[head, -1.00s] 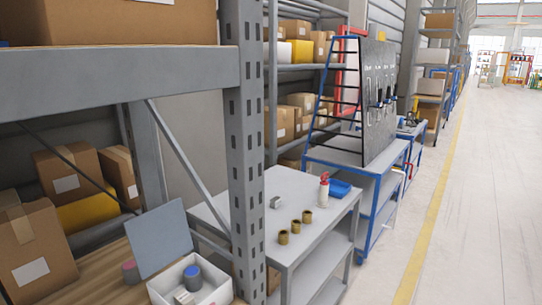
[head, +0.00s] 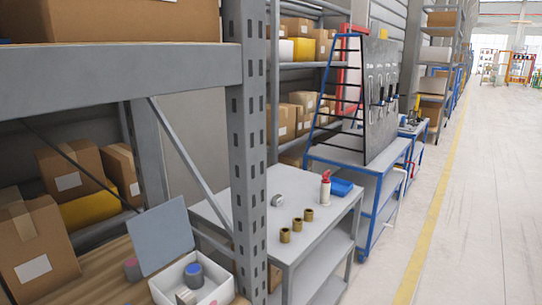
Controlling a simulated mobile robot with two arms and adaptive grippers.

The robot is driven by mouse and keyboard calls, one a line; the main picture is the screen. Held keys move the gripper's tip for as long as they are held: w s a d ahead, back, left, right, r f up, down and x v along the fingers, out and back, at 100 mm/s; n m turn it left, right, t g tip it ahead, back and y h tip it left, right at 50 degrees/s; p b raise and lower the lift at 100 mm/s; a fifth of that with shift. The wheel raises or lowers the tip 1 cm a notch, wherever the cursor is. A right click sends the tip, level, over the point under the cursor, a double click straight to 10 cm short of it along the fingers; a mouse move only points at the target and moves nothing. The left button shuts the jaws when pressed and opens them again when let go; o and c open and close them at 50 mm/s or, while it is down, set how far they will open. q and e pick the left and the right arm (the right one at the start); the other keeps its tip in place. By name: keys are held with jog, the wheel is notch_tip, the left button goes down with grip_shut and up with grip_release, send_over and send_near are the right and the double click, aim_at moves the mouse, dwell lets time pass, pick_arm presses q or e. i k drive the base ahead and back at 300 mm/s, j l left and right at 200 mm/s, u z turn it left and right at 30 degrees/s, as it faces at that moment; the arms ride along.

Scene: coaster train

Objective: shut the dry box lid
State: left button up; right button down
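The dry box (head: 219,289) is a white open-topped box on the wooden shelf at the bottom of the head view. Its grey-blue lid (head: 161,236) stands open, tilted up at the box's back left side. Inside the box are a grey cylinder with a blue top (head: 193,275) and a smaller grey piece (head: 185,297). The front of the box is cut off by the lower picture edge. Neither of my grippers shows in this view.
A grey rack upright (head: 248,150) rises right behind the box. Cardboard boxes (head: 35,250) fill the shelf's left. A grey table (head: 330,219) with three brass pieces (head: 297,224) stands beyond the upright; open floor lies right.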

aim_at(159, 235)
jog(key=u, duration=1.05)
jog(key=i+l+u, duration=0.1)
jog(key=l+u, duration=1.5)
jog(key=j, duration=0.15)
